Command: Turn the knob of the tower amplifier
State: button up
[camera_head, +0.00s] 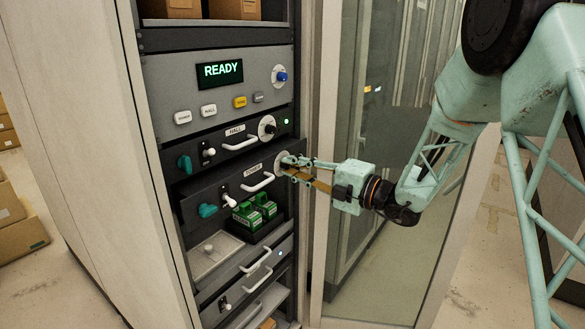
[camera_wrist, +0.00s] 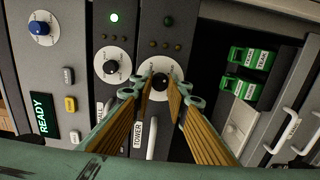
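The tower amplifier (camera_head: 229,183) is a dark rack unit in the head view, its front pulled forward of the units around it. Its white TOWER label shows in the wrist view (camera_wrist: 138,133). Its black knob (camera_wrist: 160,81) sits on a round white dial; in the head view my fingers partly hide the dial (camera_head: 280,161). My gripper (camera_head: 287,165) points at this dial from the right. In the wrist view its two fingers (camera_wrist: 160,88) stand apart, one on each side of the knob. Whether the fingertips touch the knob I cannot tell.
The HALL unit with a similar knob (camera_head: 267,127) and a lit green lamp is just above. The READY display (camera_head: 220,73) is higher. White handles (camera_head: 258,181) stick out near the knob. Green blocks (camera_head: 254,212) stand below. A glass cabinet door (camera_head: 390,150) is on the right.

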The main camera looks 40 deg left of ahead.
jog(key=shift+c, duration=1.1)
